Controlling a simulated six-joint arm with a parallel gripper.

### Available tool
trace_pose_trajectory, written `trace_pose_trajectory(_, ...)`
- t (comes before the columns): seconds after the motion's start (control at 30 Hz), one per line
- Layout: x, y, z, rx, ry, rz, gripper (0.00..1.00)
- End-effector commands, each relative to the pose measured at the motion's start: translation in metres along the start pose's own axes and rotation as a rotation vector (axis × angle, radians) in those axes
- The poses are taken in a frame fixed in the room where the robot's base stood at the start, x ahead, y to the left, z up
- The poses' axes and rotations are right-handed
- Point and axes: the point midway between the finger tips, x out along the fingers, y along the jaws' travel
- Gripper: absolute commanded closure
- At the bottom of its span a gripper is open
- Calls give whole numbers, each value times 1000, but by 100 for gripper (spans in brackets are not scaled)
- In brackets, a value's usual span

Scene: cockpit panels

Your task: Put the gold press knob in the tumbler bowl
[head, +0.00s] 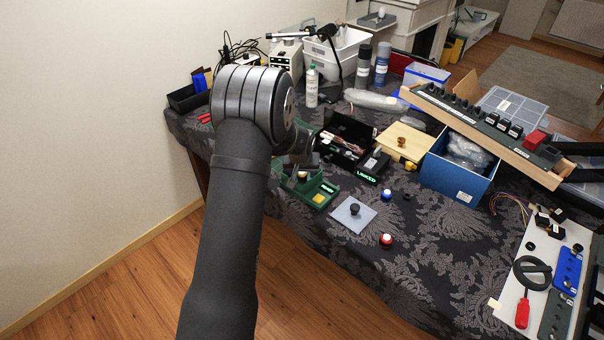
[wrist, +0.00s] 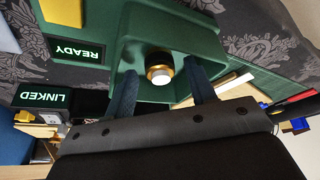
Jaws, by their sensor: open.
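A knob with a dark top, a gold ring and a white end (wrist: 159,70) shows in the recess of a green fixture (wrist: 205,45) in the wrist view; it fits the gold press knob. My gripper (wrist: 160,68) is open, its two dark blue fingers on either side of the knob with gaps visible. In the head view my gripper (head: 302,160) is over the green fixture (head: 290,188), and my arm hides part of it. A small gold spot (head: 302,175) shows beneath the gripper. I cannot tell which thing is the tumbler bowl.
The fixture bears a READY sign (wrist: 83,52). A black box with a LINKED sign (head: 367,176) stands beside it. A grey plate with a black knob (head: 355,209) and red and blue buttons lie right. The patterned cloth in front is mostly clear.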

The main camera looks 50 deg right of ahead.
Motion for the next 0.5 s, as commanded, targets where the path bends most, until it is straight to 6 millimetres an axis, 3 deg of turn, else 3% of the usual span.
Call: trace_pose_trajectory(0.5,-92,0,-1,0,3,0,49)
